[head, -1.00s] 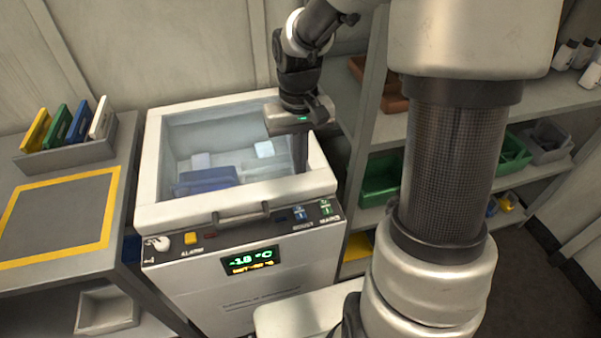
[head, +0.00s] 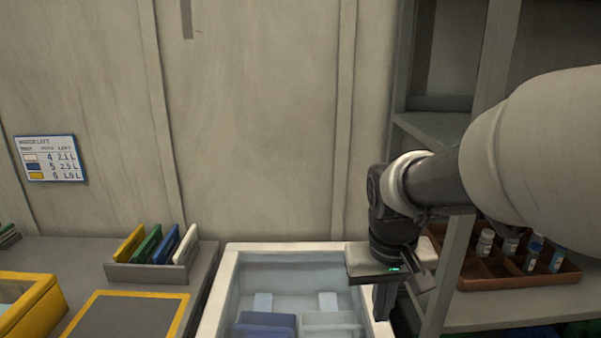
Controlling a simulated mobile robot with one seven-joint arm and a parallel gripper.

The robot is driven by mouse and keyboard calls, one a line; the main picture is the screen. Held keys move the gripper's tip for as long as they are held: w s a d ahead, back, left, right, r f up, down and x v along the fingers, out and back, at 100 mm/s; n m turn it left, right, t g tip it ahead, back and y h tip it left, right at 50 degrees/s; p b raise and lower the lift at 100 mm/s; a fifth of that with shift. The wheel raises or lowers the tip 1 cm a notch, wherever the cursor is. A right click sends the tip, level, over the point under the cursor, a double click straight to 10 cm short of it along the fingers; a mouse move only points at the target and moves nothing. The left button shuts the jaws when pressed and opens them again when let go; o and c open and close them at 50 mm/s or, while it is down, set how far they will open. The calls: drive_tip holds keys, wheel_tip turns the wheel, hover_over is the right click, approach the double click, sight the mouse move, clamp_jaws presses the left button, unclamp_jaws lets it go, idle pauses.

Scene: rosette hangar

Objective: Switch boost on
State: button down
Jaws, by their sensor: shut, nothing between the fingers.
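The white chest freezer (head: 225,285) shows at the bottom of the head view, cut off by the lower edge. Its front panel, with the boost switch, is out of view. Inside the freezer I see a blue box (head: 263,325), a pale box (head: 331,321) and two pale blocks on the back wall. My gripper (head: 384,306) points down over the freezer's right rim. Its fingers are shut and hold nothing.
A side table left of the freezer carries a rack (head: 150,273) of coloured plates, a yellow-framed mat (head: 128,318) and a yellow bin (head: 28,300). A shelf on the right holds a brown tray (head: 520,278) of bottles. A chart (head: 49,158) hangs on the wall.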

drive_tip(key=s+r+t+p, duration=0.45)
drive_tip(key=s+r, duration=0.55)
drive_tip(key=r, duration=0.3)
drive_tip(key=w+f+g+b, duration=0.4)
drive_tip(key=w+f+b, duration=0.3)
drive_tip(key=f, duration=0.6)
drive_tip(key=w+f+g+b, duration=0.4)
drive_tip(key=w+f+b, duration=0.35)
drive_tip(key=f, duration=0.55)
drive_tip(key=shift+y, duration=0.4)
drive_tip(key=f+b, duration=0.1)
drive_tip(key=f, duration=0.3)
drive_tip(key=s+f+b, duration=0.1)
drive_tip(key=f, duration=0.4)
drive_tip(key=s+f+b, duration=0.1)
drive_tip(key=f, duration=0.3)
drive_tip(key=shift+a+f, duration=0.4)
